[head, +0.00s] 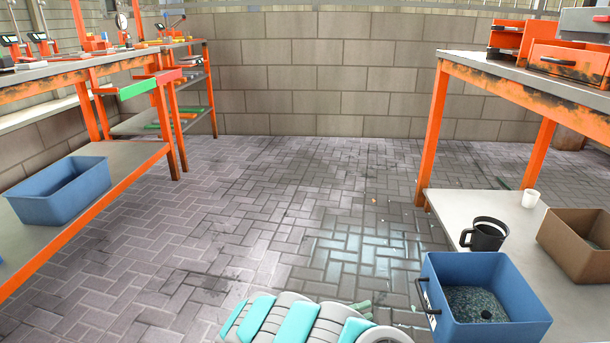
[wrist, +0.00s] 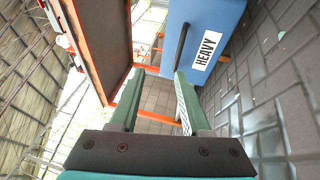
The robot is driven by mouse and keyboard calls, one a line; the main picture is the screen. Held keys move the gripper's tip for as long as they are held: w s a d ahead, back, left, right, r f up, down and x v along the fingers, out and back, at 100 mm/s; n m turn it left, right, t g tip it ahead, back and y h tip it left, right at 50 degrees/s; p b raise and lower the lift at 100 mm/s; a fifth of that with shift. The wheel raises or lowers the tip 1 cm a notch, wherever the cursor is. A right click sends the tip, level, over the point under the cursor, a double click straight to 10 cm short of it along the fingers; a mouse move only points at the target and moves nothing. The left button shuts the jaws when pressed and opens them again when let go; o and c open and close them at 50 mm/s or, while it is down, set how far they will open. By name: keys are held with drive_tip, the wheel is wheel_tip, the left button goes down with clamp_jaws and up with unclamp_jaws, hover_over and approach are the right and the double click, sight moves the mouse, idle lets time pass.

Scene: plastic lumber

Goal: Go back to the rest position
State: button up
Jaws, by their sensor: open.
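My gripper (wrist: 158,100) shows in the wrist view with its two green fingers apart and nothing between them. Beyond it in that view is a blue bin (wrist: 205,20) with a black handle and a white label reading HEAVY. The gripper and the bin appear apart. In the head view my folded arm shows at the bottom centre, and a bit of green at its right end may be the fingers. The blue bin (head: 488,325) stands at the lower right, holding dark granular material.
An orange-framed bench (head: 445,120) stands at right; its lower shelf holds a black mug (head: 485,234), a white cup (head: 530,199) and a brown box (head: 575,245). Orange workbenches (head: 90,70) line the left, with another blue bin (head: 60,192) low down. The paved floor (head: 270,200) between is clear.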

drive_tip(key=s+d+r+m+g+y, duration=0.25)
drive_tip(key=s+d+r+g, duration=0.25)
drive_tip(key=d+r, duration=0.3)
drive_tip(key=s+d+r+m+g+y, duration=0.1)
drive_tip(key=s+d+r+m+g, duration=0.4)
drive_tip(key=r, duration=0.4)
drive_tip(key=s+d+r+g+y, duration=0.1)
drive_tip(key=s+r+y, duration=0.15)
drive_tip(key=s, duration=0.35)
drive_tip(key=s+d+r+g+y, duration=0.1)
drive_tip(key=s+d+y, duration=0.1)
drive_tip(key=s+y, duration=0.35)
drive_tip(key=s+a+f+n+t+y, duration=0.1)
drive_tip(key=s+a+n+t+y, duration=0.55)
drive_tip(key=s+a, duration=0.9)
wheel_tip(320, 180, up, 12)
drive_tip(key=m+g+y+p, duration=0.1)
drive_tip(key=m+p, duration=0.1)
drive_tip(key=p, duration=1)
drive_tip(key=shift+w+a+r+m+p, duration=0.2)
drive_tip(key=shift+m+p, duration=0.1)
drive_tip(key=shift+m, duration=0.1)
drive_tip(key=shift+d+g, duration=0.2)
drive_tip(key=shift+g, duration=0.05)
